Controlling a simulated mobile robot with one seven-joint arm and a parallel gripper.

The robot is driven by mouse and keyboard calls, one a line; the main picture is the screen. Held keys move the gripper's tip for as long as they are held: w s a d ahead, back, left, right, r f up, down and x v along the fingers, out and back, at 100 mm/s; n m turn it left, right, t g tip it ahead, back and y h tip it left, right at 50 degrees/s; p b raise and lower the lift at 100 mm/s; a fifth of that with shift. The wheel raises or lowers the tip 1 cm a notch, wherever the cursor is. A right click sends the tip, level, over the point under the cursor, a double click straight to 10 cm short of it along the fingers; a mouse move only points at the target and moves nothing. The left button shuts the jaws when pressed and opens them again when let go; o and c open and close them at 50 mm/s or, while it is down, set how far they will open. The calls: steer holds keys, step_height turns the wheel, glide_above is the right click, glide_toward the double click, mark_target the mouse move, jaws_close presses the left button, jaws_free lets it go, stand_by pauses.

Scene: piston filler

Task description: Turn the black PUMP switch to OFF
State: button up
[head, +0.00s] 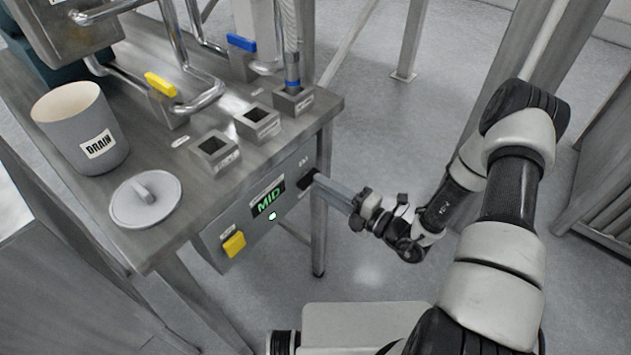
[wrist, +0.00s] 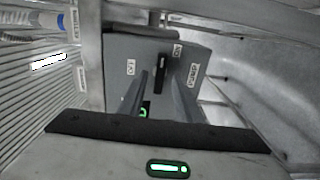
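The black switch (wrist: 162,73) is on the grey control box. In the wrist view its handle stands nearly upright in the picture, between a label reading OFF on the left and one that looks like ON at upper right. In the head view the black switch (head: 306,183) is at the right end of the box front, partly hidden by my gripper (head: 318,179). In the wrist view my gripper (wrist: 160,78) is open, its two fingers reaching toward the switch, one to each side of the handle. I cannot tell whether they touch it.
The box front also carries a green MID display (head: 268,203) and a yellow switch (head: 234,244). The steel table (head: 125,238) above holds a DRAIN cup (head: 83,128), a round lid (head: 146,203), pipes and square sockets. A table leg (head: 318,235) stands below the box. Open floor lies to the right.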

mark_target(309, 179)
steer(key=shift+x, duration=1.55)
steer(key=shift+c, duration=0.2)
jaws_close()
steer(key=shift+n, duration=0.3)
steer(key=n+b, duration=0.2)
steer(key=n, duration=1.5)
steer(key=shift+n, duration=0.3)
